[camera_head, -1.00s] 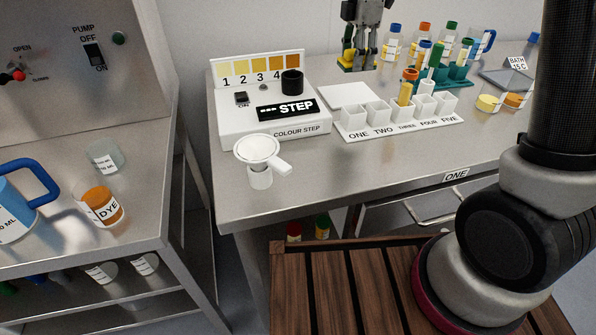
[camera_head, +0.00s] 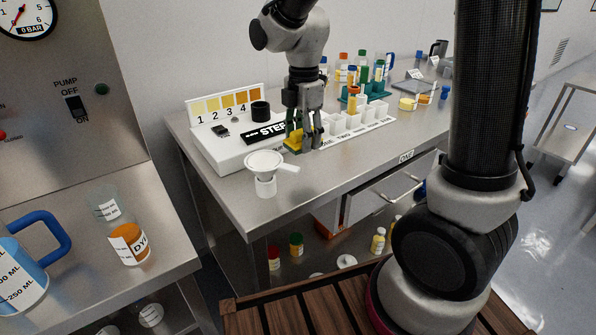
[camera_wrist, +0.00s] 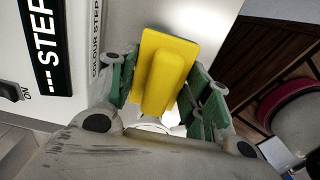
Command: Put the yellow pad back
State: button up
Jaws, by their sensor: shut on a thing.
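The yellow pad (camera_wrist: 165,65), a flat plate with a raised grip, is held between the green-lined fingers of my gripper (camera_wrist: 160,95) in the wrist view. In the head view my gripper (camera_head: 305,142) points down by the right front of the white colour step unit (camera_head: 215,152), with the yellow pad (camera_head: 293,140) low at its left finger. I cannot tell whether the pad touches the bench. My gripper hides part of the unit and of the white cup rack (camera_head: 375,125).
A white funnel on a small jar (camera_head: 265,170) stands in front of the unit. Bottles and a green rack (camera_head: 358,98) stand behind the cups. The bench front (camera_head: 330,175) is clear.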

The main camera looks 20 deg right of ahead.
aim_at(303, 171)
notch_tip(303, 171, down, 8)
jog(key=shift+r, duration=0.15)
dwell(0.3)
jog(key=o, duration=1)
jog(key=shift+o, duration=0.2)
